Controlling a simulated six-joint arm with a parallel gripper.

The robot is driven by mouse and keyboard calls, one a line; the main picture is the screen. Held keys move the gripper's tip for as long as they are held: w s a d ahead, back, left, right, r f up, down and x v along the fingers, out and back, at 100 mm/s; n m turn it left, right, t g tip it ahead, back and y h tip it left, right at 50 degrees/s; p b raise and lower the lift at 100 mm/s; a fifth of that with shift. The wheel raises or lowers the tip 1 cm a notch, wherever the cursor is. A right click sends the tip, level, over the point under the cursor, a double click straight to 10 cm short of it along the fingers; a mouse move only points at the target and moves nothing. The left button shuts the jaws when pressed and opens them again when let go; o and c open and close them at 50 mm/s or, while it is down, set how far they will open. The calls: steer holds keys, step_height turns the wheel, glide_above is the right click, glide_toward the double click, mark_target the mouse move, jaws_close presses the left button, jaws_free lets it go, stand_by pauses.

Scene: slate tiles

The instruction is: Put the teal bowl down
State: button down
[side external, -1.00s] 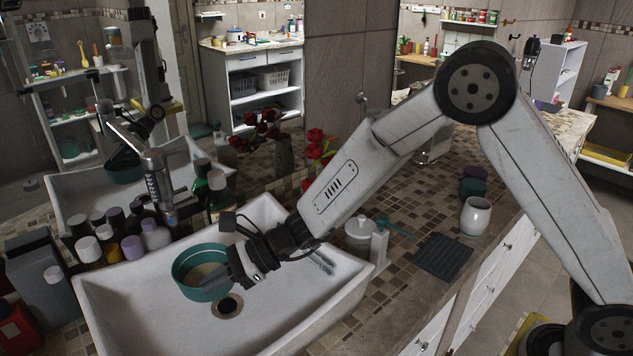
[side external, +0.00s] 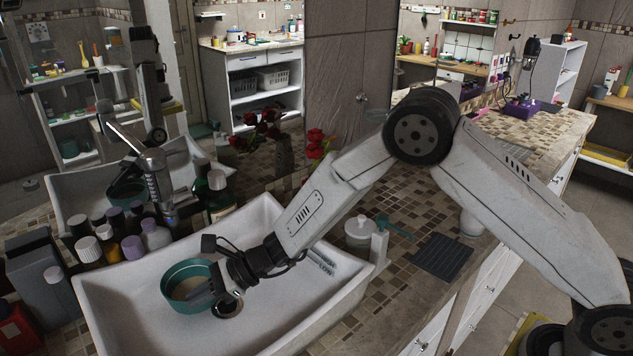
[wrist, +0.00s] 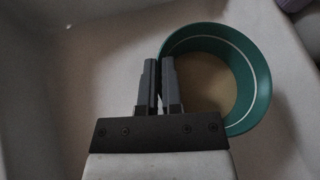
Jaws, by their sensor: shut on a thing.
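My gripper (side external: 205,297) is at the bowl's right side in the side view. In the wrist view my gripper (wrist: 161,85) has its two fingers nearly together, pinching the left wall of the bowl (wrist: 262,85). Whether the bowl's base touches the sink floor cannot be told.
Several bottles (side external: 133,247) crowd the ledge left of the sink, under the tap (side external: 155,180). A white lidded jar (side external: 360,230) and a dark ridged mat (side external: 441,257) lie on the tiled counter at right. The sink's right part is clear.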

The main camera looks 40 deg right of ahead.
steer(key=shift+f, duration=1.45)
steer(key=c, duration=0.8)
jaws_free()
steer(key=shift+f, duration=0.1)
steer(key=shift+s+d+r, duration=0.15)
steer(key=shift+d+r, duration=0.15)
steer(key=shift+d, duration=0.1)
steer(key=v, duration=1.1)
steer(key=shift+s+r, duration=0.1)
